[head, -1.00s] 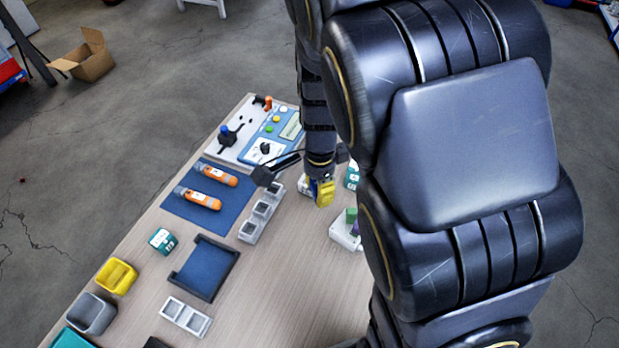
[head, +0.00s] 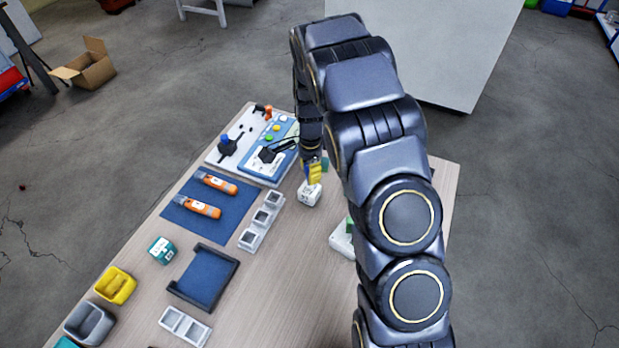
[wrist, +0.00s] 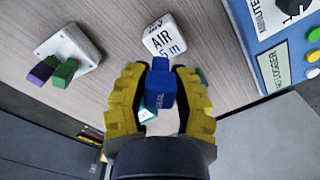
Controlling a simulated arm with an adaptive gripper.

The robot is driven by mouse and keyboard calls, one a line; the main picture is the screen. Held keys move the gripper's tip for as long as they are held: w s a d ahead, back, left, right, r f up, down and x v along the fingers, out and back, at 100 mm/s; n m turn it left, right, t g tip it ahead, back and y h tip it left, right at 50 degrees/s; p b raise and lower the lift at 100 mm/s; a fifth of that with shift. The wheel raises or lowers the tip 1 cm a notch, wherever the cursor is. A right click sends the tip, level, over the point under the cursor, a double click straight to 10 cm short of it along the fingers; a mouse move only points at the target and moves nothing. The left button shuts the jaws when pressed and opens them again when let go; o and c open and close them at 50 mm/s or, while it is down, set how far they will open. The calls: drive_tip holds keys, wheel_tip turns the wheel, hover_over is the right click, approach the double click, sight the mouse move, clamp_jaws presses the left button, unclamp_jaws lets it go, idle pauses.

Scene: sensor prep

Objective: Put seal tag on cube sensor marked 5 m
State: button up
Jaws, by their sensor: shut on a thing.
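My gripper (wrist: 161,92) has yellow fingers and is shut on a blue seal tag (wrist: 161,78) with small lettering. The white cube sensor (wrist: 165,37) reads "AIR 5 m" and sits just beyond the tag in the wrist view. The tag's tip appears near the cube's edge in that view; I cannot tell whether they touch. In the head view my gripper (head: 314,173) is just behind the white cube (head: 309,194). A teal cube (wrist: 149,112) is mostly hidden behind my fingers. The held tag is not clear in the head view.
A white holder (wrist: 63,44) carries a purple and a green tag. A blue logger panel (head: 272,150) stands at the table's far end. A grey three-well rack (head: 261,222), blue mat (head: 186,219), blue tray (head: 203,277) and another teal cube (head: 161,250) lie to the left.

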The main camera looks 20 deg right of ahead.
sight(310, 188)
drive_tip(key=shift+w+f, duration=0.25)
drive_tip(key=shift+f, duration=0.15)
drive_tip(key=shift+w+d+f, duration=0.1)
drive_tip(key=shift+w+f, duration=0.05)
drive_tip(key=shift+f, duration=1.45)
drive_tip(key=shift+f, duration=0.1)
drive_tip(key=o, duration=0.7)
drive_tip(key=shift+o, duration=0.2)
